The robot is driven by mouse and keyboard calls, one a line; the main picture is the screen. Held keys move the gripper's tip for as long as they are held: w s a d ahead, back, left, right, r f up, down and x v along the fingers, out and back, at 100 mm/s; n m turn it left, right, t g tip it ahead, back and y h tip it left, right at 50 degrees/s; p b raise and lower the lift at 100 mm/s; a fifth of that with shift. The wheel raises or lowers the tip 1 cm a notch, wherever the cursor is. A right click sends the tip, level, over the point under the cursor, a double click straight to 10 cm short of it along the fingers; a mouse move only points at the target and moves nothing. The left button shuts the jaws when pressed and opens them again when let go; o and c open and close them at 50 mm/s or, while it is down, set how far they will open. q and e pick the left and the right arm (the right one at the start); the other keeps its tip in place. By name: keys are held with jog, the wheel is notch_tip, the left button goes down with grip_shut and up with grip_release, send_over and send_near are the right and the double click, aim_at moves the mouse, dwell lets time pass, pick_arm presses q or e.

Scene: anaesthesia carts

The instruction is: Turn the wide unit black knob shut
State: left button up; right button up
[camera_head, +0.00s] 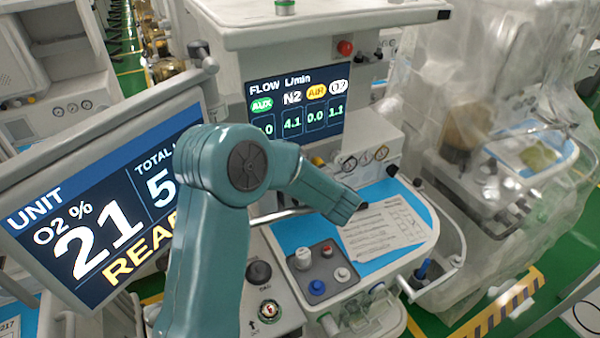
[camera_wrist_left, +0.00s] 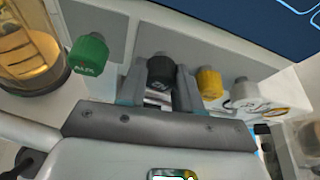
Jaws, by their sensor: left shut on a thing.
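The black knob (camera_wrist_left: 162,67) sits on the grey panel in the left wrist view, in a row of coloured knobs. My left gripper (camera_wrist_left: 161,76) has one finger on each side of this knob and is shut on it. In the head view my teal left arm covers the black knob and the gripper's fingertips. The grey unit (camera_head: 330,32) carries a flow screen (camera_head: 297,108) reading AUX, N2, AIR and O2, with N2 at 4.1. My right gripper is not in view.
A green knob (camera_wrist_left: 88,54) is left of the gripper; a yellow knob (camera_wrist_left: 208,82) and a white knob (camera_wrist_left: 245,92) are close on its right. A tilted monitor (camera_head: 105,195) stands left of my arm. A paper sheet (camera_head: 385,232) lies on the blue worktop.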

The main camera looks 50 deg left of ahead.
pick_arm(q)
jog(key=shift+a+r, duration=0.15)
jog(key=shift+r, duration=0.1)
jog(key=o, duration=1)
jog(key=shift+o, duration=0.2)
jog(key=shift+f, duration=0.1)
jog(key=b+v, duration=0.3)
jog(key=v, duration=1.3)
